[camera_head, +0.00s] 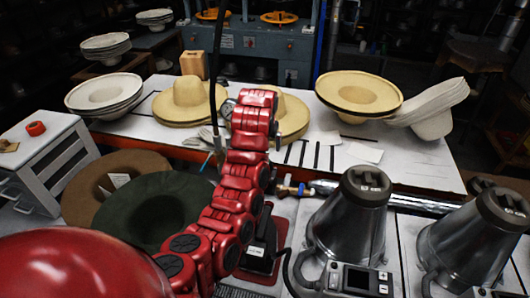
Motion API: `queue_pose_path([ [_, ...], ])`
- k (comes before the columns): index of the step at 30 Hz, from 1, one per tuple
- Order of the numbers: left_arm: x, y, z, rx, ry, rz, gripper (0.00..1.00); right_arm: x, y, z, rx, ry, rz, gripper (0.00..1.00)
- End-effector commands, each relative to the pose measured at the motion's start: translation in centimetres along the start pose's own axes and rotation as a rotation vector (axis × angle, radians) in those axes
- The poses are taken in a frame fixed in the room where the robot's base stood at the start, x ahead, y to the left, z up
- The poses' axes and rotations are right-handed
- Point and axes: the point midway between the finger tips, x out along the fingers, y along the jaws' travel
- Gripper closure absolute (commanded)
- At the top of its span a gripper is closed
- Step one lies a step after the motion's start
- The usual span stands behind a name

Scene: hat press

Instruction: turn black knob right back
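I cannot make out a black knob for certain. Two metal steam pots stand at the right, the nearer one (345,228) and the farther one (470,250), each with a dark top. A black device (259,256) with a white label sits on a red base, partly hidden behind my red arm. A small round gauge (227,109) shows just left of the arm's upper end. My red arm reaches from the lower left up to the middle of the view. Its end points away from me, and no gripper fingers show. No second arm shows.
A long white table (410,165) holds straw hats (185,99), white hat stacks and a wide-brimmed hat (358,93). Dark green (150,210) and brown felt hats lie at the left near a white cabinet (48,150). A brass-fitted pipe (300,189) runs behind the pots.

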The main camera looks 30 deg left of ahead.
Motion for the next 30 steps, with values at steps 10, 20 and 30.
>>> queue_pose_path([
  [10, 1.4, 2.5, 0.4, 0.823, 0.072, -0.09, 0.06, 3.6, 0.2, -0.6, 0.0, 0.0, 0.0, 0.07],
  [20, 2.0, 3.9, 2.4, 1.681, 0.029, -0.263, 0.06, 6.5, 0.3, -1.1, 0.0, 0.0, 0.0, 0.07],
  [30, 1.3, 4.3, 5.0, 2.477, -0.179, -0.44, 0.06, 9.1, 0.5, -1.5, 0.0, 0.0, 0.0, 0.07],
])
